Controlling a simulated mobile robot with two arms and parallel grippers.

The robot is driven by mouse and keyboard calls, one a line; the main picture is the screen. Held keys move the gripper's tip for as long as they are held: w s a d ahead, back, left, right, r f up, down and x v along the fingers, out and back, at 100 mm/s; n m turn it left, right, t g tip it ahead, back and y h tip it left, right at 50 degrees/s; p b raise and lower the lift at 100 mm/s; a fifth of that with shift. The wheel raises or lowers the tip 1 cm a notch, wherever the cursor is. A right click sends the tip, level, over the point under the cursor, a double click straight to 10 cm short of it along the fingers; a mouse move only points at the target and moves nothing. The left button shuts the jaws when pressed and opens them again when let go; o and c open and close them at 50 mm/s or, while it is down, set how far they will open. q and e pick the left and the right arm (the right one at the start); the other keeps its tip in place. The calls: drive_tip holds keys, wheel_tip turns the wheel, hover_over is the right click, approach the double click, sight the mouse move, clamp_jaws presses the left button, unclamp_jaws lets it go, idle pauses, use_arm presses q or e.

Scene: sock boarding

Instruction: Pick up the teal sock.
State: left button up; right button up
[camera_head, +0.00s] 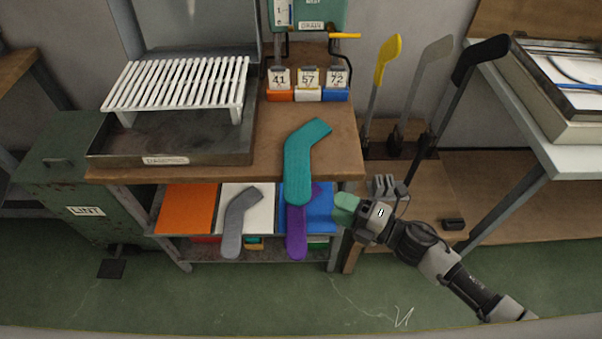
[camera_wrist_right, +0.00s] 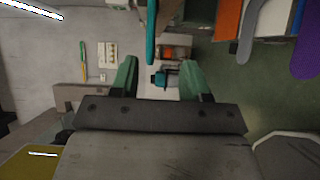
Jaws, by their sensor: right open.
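The teal sock (camera_head: 308,165) hangs at the front edge of the wooden table, its upper end bent to the right and its lower end below the tabletop. In the right wrist view it seems to be the narrow teal strip (camera_wrist_right: 152,32), seen nearly edge-on just past the fingertips. My right gripper (camera_head: 343,208) is right of the sock's lower end, with green fingers pointing left towards it. Its fingers (camera_wrist_right: 160,65) are apart, with nothing held between them. My left gripper is not in view.
A purple sock (camera_head: 296,235) hangs just below the teal one, and a grey sock (camera_head: 238,225) further left. Yellow, grey and black paddles (camera_head: 470,65) stand behind my right arm. Green floor is clear in front.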

approach(284, 180)
drive_tip(key=w+f, duration=0.1)
drive_tip(key=f, duration=0.1)
drive_tip(key=p+x, duration=0.1)
drive_tip(key=x, duration=0.2)
drive_tip(key=r+x, duration=0.1)
drive_tip(key=x, duration=0.1)
drive_tip(key=shift+w+a+r+p, duration=0.1)
drive_tip(key=shift+a+p, duration=0.3)
drive_tip(key=shift+w+a, duration=0.15)
drive_tip(key=shift+a, duration=0.1)
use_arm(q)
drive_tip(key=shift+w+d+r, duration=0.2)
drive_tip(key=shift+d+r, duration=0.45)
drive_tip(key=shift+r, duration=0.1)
use_arm(e)
drive_tip(key=shift+c, duration=0.3)
drive_tip(key=c, duration=0.7)
